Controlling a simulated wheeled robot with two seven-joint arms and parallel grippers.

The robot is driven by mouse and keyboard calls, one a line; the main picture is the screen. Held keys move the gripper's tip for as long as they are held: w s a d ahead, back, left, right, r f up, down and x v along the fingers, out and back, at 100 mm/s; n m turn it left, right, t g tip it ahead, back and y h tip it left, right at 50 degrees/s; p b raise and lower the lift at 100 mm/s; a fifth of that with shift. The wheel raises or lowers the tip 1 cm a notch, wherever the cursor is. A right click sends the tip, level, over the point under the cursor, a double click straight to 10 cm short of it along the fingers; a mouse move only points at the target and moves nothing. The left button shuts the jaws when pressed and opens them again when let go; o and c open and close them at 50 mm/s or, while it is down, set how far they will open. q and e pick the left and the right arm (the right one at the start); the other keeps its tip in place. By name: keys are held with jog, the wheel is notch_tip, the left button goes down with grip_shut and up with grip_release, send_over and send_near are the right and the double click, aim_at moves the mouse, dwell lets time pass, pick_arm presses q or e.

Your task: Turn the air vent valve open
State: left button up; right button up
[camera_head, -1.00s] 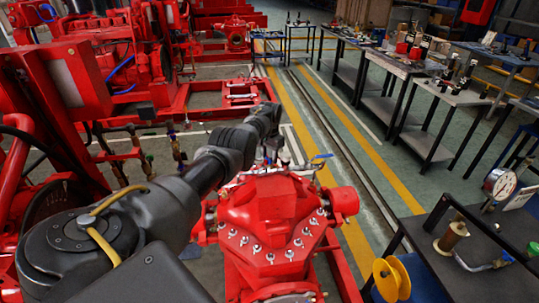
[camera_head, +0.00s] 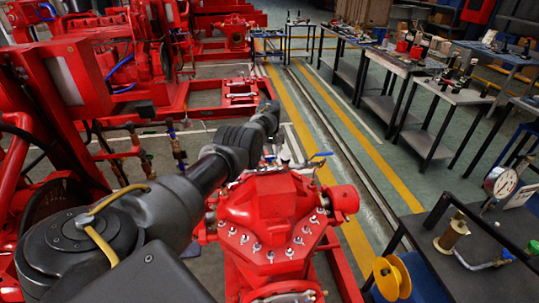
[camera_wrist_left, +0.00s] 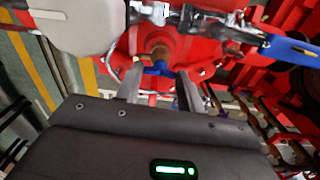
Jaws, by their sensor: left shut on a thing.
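The red pump casing (camera_head: 270,208) stands in the lower middle of the head view. My left arm reaches over it from the left. My left gripper (camera_wrist_left: 160,71) points at a small brass valve with a blue handle (camera_wrist_left: 157,68), which I take for the air vent valve. The gripper is shut on this blue handle, which sits between the two fingertips. In the head view the wrist and the casing's top fittings hide most of this grip. A longer blue lever (camera_wrist_left: 290,49) lies to the right in the wrist view; it also shows in the head view (camera_head: 322,155). My right gripper is out of view.
Metal pipe fittings (camera_wrist_left: 190,17) run close above the fingertips in the wrist view. A red engine (camera_head: 120,60) and pipework stand at the left.

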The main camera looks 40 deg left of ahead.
pick_arm(q)
jog(key=shift+n, duration=0.3)
dwell(0.4)
jog(key=o, duration=1)
notch_tip(320, 180, up, 6)
jog(key=shift+r+p, duration=0.1)
jog(key=shift+p, duration=0.95)
jog(key=shift+r+b, duration=0.4)
jog(key=shift+r, duration=1.95)
